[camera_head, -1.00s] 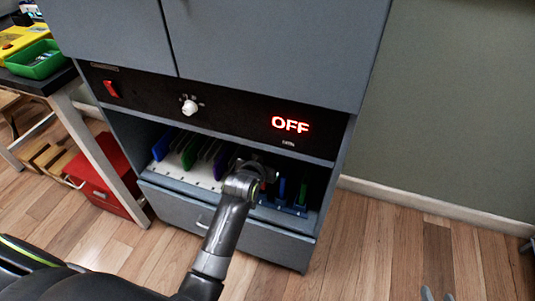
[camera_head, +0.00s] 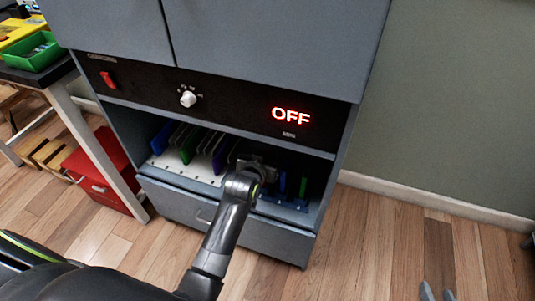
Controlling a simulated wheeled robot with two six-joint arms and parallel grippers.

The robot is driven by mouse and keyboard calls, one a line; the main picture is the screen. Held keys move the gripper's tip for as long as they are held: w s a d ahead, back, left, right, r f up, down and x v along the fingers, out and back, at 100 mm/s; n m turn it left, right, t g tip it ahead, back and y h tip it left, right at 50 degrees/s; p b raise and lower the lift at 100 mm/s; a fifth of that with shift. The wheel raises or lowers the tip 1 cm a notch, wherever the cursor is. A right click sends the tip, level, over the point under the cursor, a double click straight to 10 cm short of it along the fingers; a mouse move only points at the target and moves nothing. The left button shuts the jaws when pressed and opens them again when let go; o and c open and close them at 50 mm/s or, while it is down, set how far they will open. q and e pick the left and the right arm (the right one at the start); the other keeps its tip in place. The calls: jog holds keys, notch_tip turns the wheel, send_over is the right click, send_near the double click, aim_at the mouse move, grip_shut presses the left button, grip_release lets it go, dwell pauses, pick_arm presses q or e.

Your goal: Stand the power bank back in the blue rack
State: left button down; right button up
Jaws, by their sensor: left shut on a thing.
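The blue rack (camera_head: 296,205) stands at the right end of the open bay in the grey cabinet, with slim upright blue and green pieces in it. My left gripper (camera_head: 262,162) reaches into the bay just left of the rack, above the shelf. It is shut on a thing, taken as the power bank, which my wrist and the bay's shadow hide. I cannot tell whether that thing touches the rack. My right gripper (camera_head: 438,293) shows only as two grey fingertips, apart and empty, at the bottom right edge over the floor.
A white slotted rack (camera_head: 185,172) with blue, green and purple slabs fills the bay's left part. Above is a black panel with a red switch (camera_head: 108,80), a knob (camera_head: 188,98) and an OFF display (camera_head: 291,116). A red box (camera_head: 100,172) stands left.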

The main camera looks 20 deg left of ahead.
pick_arm(q)
jog(key=shift+f, duration=0.2)
jog(key=shift+f, duration=0.15)
dwell(0.6)
jog(key=c, duration=1.3)
grip_release()
jog(key=shift+o, duration=0.2)
